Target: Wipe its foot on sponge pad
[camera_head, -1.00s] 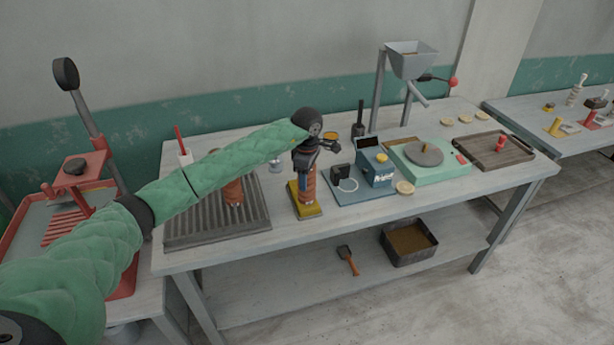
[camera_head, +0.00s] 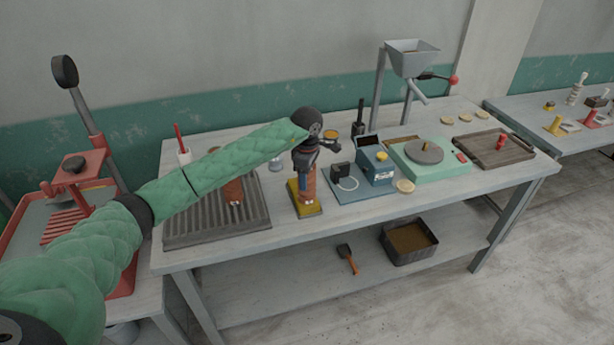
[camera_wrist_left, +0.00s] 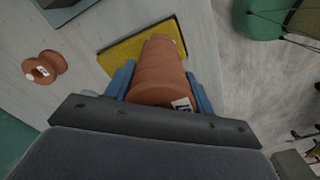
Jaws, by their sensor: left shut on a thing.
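My left gripper (camera_head: 307,165) is shut on a terracotta clay piece (camera_head: 308,184), a ribbed cylinder that also shows between the blue fingers in the left wrist view (camera_wrist_left: 160,76). The piece points down, with its lower end over the yellow sponge pad (camera_head: 305,209). I cannot tell for sure whether its foot touches the pad. The pad lies near the table's front edge and shows behind the piece in the left wrist view (camera_wrist_left: 122,55). A small pale label sits on the piece near the fingers. My right gripper is not in view.
A similar terracotta piece (camera_head: 234,190) stands on the ribbed grey tray (camera_head: 218,225), left of the pad, partly behind my arm. A blue mat (camera_head: 360,195) with a small blue device (camera_head: 375,166) is close on the right. A green wheel unit (camera_head: 430,172) is farther right.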

